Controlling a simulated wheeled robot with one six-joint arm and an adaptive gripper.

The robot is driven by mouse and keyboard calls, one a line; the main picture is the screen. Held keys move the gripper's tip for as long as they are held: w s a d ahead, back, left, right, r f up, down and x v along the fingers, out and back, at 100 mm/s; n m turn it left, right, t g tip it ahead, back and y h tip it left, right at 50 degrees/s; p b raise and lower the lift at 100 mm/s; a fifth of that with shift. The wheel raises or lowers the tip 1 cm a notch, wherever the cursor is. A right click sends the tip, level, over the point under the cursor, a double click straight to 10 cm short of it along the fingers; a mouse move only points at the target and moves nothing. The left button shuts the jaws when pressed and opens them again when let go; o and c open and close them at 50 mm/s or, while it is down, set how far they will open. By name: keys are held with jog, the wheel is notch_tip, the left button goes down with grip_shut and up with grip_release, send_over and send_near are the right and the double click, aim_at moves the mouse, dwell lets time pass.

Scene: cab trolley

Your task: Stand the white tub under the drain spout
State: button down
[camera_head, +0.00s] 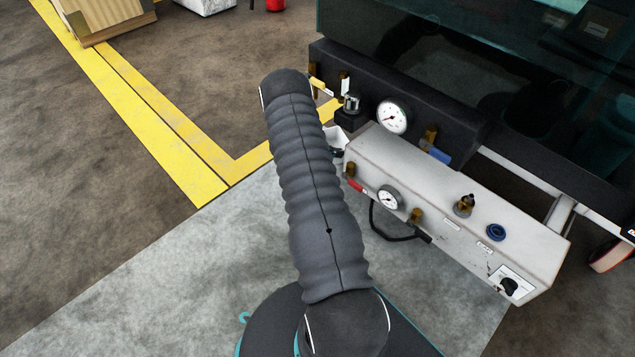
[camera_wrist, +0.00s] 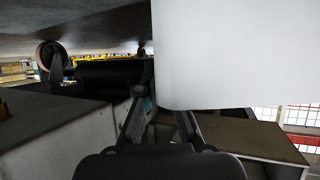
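The white tub (camera_wrist: 235,55) fills the upper right of the wrist view, close to the camera. My gripper (camera_wrist: 160,105) has one finger outside the tub's left edge. The other finger runs up behind its near wall, with the tip hidden, so the gripper appears shut on the tub's wall. In the head view a small white part of the tub (camera_head: 336,138) shows just right of my arm, beside the grey box's left end. My gripper is hidden there behind the arm. I cannot tell which fitting is the drain spout; a brass fitting (camera_head: 350,170) with a red lever is near the tub.
The grey box (camera_head: 460,180) carries a gauge (camera_head: 389,198), valves and a knob. Behind it a black panel (camera_head: 460,125) holds another gauge (camera_head: 392,117) and levered valves. A black hose (camera_head: 385,234) loops below the box.

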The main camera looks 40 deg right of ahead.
jog(key=shift+s+a+f+b, duration=0.15)
jog(key=shift+a+f+b, duration=0.25)
jog(key=shift+a+f, duration=1.8)
jog(key=shift+s+a+f+b, duration=0.1)
jog(key=shift+a+f+b, duration=0.3)
jog(key=shift+a+f, duration=1.7)
jog(key=shift+d+f, duration=0.15)
jog(key=shift+f, duration=0.1)
jog(key=c, duration=1.3)
grip_release()
